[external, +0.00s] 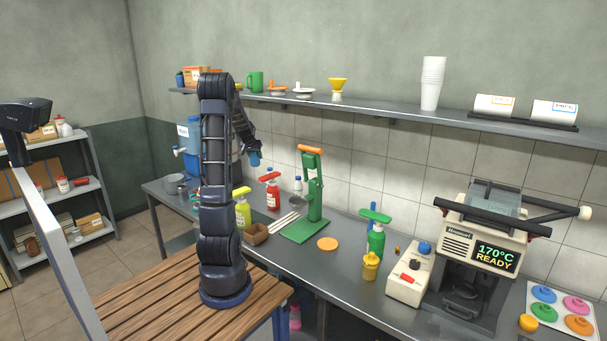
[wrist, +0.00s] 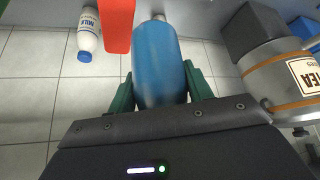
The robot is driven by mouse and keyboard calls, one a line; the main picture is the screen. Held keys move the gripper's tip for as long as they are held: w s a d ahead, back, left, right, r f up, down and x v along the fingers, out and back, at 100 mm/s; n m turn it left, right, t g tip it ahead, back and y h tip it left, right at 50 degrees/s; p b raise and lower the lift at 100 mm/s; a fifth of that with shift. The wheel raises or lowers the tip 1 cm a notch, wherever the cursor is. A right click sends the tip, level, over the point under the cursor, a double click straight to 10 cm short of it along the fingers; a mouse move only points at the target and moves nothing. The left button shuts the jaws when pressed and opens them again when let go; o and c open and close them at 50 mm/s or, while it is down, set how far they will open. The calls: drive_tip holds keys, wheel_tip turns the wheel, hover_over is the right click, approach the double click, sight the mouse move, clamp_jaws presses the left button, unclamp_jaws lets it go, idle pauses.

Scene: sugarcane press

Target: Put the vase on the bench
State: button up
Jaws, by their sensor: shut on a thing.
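My gripper (external: 251,146) is shut on a blue vase (external: 255,160), held in the air in front of the tiled wall. In the wrist view the vase (wrist: 160,65) is a smooth blue body between the green fingers (wrist: 158,90), with a narrower pale end pointing away from me. The grey metal bench (external: 345,291) runs along the wall below. The vase is clear of the bench in the external view.
The bench holds a red bottle (external: 273,194), a yellow bottle (external: 243,212), a green press (external: 309,200), an orange disc (external: 327,244) and a white-and-black machine (external: 472,250). The wrist view shows a milk bottle (wrist: 88,36) and a tea container (wrist: 280,78). A wall shelf (external: 390,113) is above.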

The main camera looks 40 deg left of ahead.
drive_tip(key=s+d+f+m+g+h, duration=0.1)
drive_tip(key=s+d+f+m+h, duration=0.35)
drive_tip(key=d, duration=1.55)
drive_tip(key=w+d+m+g+h, duration=0.1)
drive_tip(key=d+m, duration=0.6)
drive_tip(key=d, duration=1.2)
drive_tip(key=s+d+f+m+g+h, duration=0.1)
drive_tip(key=s+d+f+m+h, duration=0.3)
drive_tip(key=d, duration=1.6)
drive_tip(key=m+g, duration=0.5)
drive_tip(key=m, duration=0.7)
hover_over(378, 305)
drive_tip(key=shift+n+y, duration=0.25)
drive_tip(key=shift+y, duration=0.1)
wheel_tip(378, 305, down, 20)
drive_tip(key=shift+w, duration=0.1)
drive_tip(key=shift+f, duration=0.1)
drive_tip(key=o, duration=1)
